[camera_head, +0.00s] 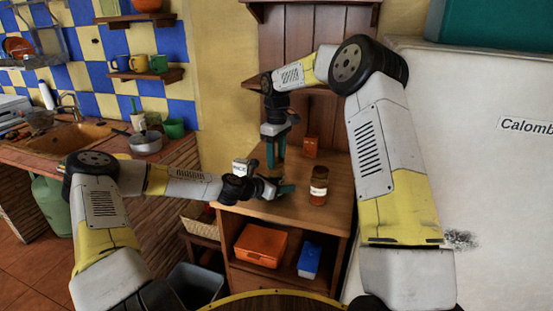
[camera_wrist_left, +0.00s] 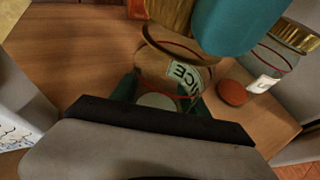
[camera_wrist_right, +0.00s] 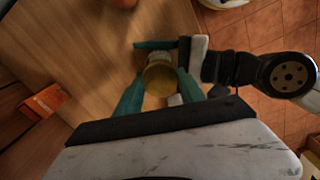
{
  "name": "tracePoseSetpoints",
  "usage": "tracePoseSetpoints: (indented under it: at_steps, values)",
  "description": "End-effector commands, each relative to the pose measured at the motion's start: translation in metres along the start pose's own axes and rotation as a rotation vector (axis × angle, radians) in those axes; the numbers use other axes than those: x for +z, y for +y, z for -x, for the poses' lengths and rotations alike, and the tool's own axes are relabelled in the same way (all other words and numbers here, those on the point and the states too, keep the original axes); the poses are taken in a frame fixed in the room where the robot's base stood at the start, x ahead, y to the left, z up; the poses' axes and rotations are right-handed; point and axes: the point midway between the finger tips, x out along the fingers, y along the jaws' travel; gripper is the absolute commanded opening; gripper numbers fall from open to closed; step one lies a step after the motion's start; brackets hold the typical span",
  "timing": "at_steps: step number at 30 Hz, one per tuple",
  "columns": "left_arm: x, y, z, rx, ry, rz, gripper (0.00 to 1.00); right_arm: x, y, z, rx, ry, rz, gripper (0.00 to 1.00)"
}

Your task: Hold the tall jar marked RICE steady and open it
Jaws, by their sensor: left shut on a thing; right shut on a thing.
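The glass jar marked RICE (camera_wrist_left: 160,75) stands upright between the teal fingers of my left gripper (camera_wrist_left: 165,98), which is shut on its body. The jar's gold lid (camera_wrist_right: 159,79) is between the teal fingers of my right gripper (camera_wrist_right: 162,88), shut on it from above. In the left wrist view the lid (camera_wrist_left: 170,15) is just above the jar's neck, partly behind a right finger; I cannot tell whether it touches the rim. In the head view my left gripper (camera_head: 274,189) and right gripper (camera_head: 275,150) meet over the counter and mostly hide the jar.
A reddish-brown jar (camera_head: 319,186) stands on the wooden counter (camera_head: 300,212), to the right. A small orange box (camera_head: 311,146) is at the back. A gold-lidded jar (camera_wrist_left: 275,62) and a red round thing (camera_wrist_left: 232,92) are beside the RICE jar. The counter's front edge is close.

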Motion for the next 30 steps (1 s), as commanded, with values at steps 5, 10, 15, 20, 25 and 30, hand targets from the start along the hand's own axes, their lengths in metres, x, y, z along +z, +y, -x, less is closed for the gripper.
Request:
tracePoseSetpoints:
  at_steps: [5,10,15,20,25,30]
  values:
    - [0.0,0.0,0.0,0.001,0.0,0.0,0.0,0.0,0.001,0.007,0.002,0.001,-0.001,0.0]
    - [0.0,0.0,0.0,0.001,0.0,0.0,0.0,0.0,0.0,0.013,0.001,0.0,0.0,0.0]
    - [0.0,0.0,0.0,0.0,-0.001,0.0,0.0,0.0,0.0,0.017,0.0,0.0,0.001,0.0]
    - [0.0,0.0,0.0,0.0,-0.001,0.0,0.0,0.0,0.0,0.017,0.0,0.0,0.0,0.0]
    - [0.0,0.0,0.0,0.0,-0.001,0.0,0.0,0.0,0.0,0.018,0.001,0.0,0.0,0.0]
    - [0.0,0.0,0.0,0.0,-0.001,0.0,0.0,-0.001,0.0,0.035,0.003,0.002,0.0,0.0]
